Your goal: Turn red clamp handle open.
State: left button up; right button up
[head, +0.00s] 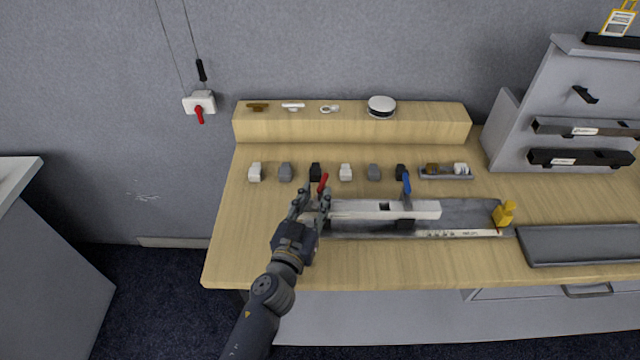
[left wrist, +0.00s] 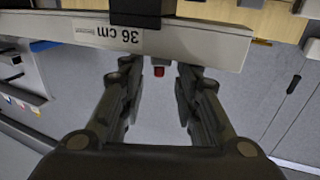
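The red clamp handle (head: 323,184) stands up, slightly tilted, at the left end of a pale bar (head: 365,208) on the fixture. My left gripper (head: 312,200) is right at that end, its fingers partly hiding the clamp's lower part. In the left wrist view the fingers (left wrist: 158,95) are apart, with the small red tip of the handle (left wrist: 158,71) showing in line with the gap. I cannot tell whether they touch it. The bar there reads "36 cm" (left wrist: 110,35). My right gripper is not in view.
A blue clamp handle (head: 407,183) stands further right along the bar. A yellow block (head: 503,214) sits at the fixture's right end. Several small blocks (head: 285,172) line up behind. A grey tray (head: 580,245) lies at right. The table's left front is clear.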

aim_at(319, 192)
pick_arm(q)
jog(key=x, duration=0.3)
jog(key=shift+w+d, duration=0.25)
jog(key=shift+w, duration=0.2)
jog(key=shift+c, duration=0.2)
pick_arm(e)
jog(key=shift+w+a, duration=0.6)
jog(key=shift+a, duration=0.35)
